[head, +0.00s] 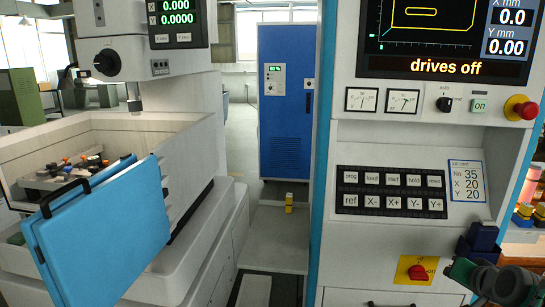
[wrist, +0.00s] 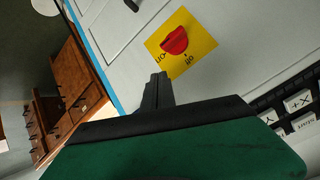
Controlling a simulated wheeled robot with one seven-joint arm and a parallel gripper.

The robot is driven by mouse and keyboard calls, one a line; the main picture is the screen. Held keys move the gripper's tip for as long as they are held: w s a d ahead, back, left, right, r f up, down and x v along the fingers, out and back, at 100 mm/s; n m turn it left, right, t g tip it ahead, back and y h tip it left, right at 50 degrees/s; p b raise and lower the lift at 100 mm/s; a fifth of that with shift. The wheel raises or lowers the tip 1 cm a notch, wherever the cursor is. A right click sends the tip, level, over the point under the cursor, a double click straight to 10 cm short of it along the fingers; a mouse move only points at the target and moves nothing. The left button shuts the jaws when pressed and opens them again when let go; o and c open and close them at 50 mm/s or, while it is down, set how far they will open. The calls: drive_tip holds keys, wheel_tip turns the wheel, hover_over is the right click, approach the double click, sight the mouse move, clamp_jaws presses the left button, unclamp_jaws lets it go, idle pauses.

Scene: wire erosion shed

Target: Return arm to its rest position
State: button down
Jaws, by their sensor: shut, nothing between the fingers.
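My gripper (wrist: 157,80) shows in the wrist view with its black fingers together and nothing between them. Its wide green and black body fills the lower part of that view. The fingertips appear just below a yellow plate (wrist: 205,45) with a red rotary switch (wrist: 175,41); I cannot tell the exact gap. In the head view the same red switch (head: 418,272) is on its yellow plate (head: 402,270) low on the control cabinet. My arm and green hand are at the bottom right corner there, right of the plate; the fingertips are hard to make out.
The control cabinet (head: 345,150) has a "drives off" screen (head: 449,66), a black keypad (head: 392,192) and a red emergency stop (head: 521,107). The machine with an open blue door (head: 105,235) stands left. A blue cabinet (head: 286,100) is behind. Brown drawers (wrist: 75,80) show in the wrist view.

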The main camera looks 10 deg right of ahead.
drive_tip(key=s+a+f+g+y+p, duration=0.1)
drive_tip(key=s+a+f+g+y, duration=0.2)
drive_tip(key=s+a+f+g, duration=0.75)
drive_tip(key=a+r+n+t+p, duration=0.1)
drive_tip(key=a+r+n, duration=0.3)
drive_tip(key=a, duration=0.9)
drive_tip(key=w+a+r+n+t+p, duration=0.1)
drive_tip(key=a+r+n+p, duration=0.3)
drive_tip(key=a, duration=1)
drive_tip(key=shift+w+r+n+t, duration=0.15)
drive_tip(key=shift+r+n+t, duration=0.55)
drive_tip(key=shift+t, duration=0.05)
